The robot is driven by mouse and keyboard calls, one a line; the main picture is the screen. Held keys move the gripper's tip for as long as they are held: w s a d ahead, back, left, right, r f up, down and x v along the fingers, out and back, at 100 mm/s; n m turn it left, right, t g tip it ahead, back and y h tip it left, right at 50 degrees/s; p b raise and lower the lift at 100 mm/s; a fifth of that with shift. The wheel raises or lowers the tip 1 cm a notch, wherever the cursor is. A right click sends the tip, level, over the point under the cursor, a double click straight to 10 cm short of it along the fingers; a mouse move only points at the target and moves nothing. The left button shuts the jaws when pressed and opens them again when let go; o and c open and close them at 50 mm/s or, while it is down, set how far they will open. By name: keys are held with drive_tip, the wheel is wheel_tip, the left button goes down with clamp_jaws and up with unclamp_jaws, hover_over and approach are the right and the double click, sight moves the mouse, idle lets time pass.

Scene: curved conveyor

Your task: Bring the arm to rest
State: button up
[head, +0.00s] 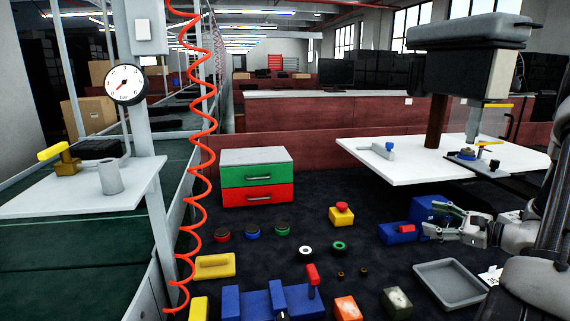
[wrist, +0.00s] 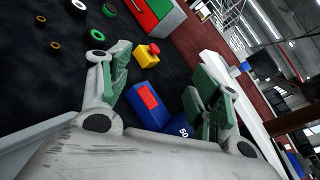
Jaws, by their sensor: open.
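My gripper (head: 434,217) is at the right of the head view, reaching left from my arm. It also shows in the wrist view (wrist: 158,70), where its two green-padded fingers stand apart with nothing between them. Past the fingers, a blue block with a red top (wrist: 149,98) lies on the dark surface; the head view shows it (head: 398,233) just left of my gripper. A darker blue block (head: 425,207) marked "50" in the wrist view (wrist: 178,126) stands beside it, partly hidden by my gripper. I cannot tell the exact gap to either block.
A grey tray (head: 449,284) lies below my gripper. A white table (head: 390,165) stands behind it. A yellow block with a red button (head: 342,214), several rings and a green-and-red drawer unit (head: 256,177) are farther left. Dark bare surface shows between the small parts.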

drive_tip(key=s+a+r+n+g, duration=0.5)
drive_tip(key=s+a+n, duration=0.1)
drive_tip(key=s+a, duration=0.15)
drive_tip(key=s+a+r+n+g, duration=0.6)
drive_tip(key=s+a, duration=0.1)
drive_tip(key=a, duration=0.2)
drive_tip(key=s+d+r+n+t+h, duration=0.2)
drive_tip(key=s+d+r+n+h, duration=0.2)
drive_tip(key=s+r+n+h, duration=0.3)
drive_tip(key=s+n+h, duration=0.3)
drive_tip(key=s, duration=0.1)
drive_tip(key=shift+s+d+r+n+t, duration=0.15)
drive_tip(key=shift+d+r+n+t, duration=0.15)
drive_tip(key=shift+r, duration=0.05)
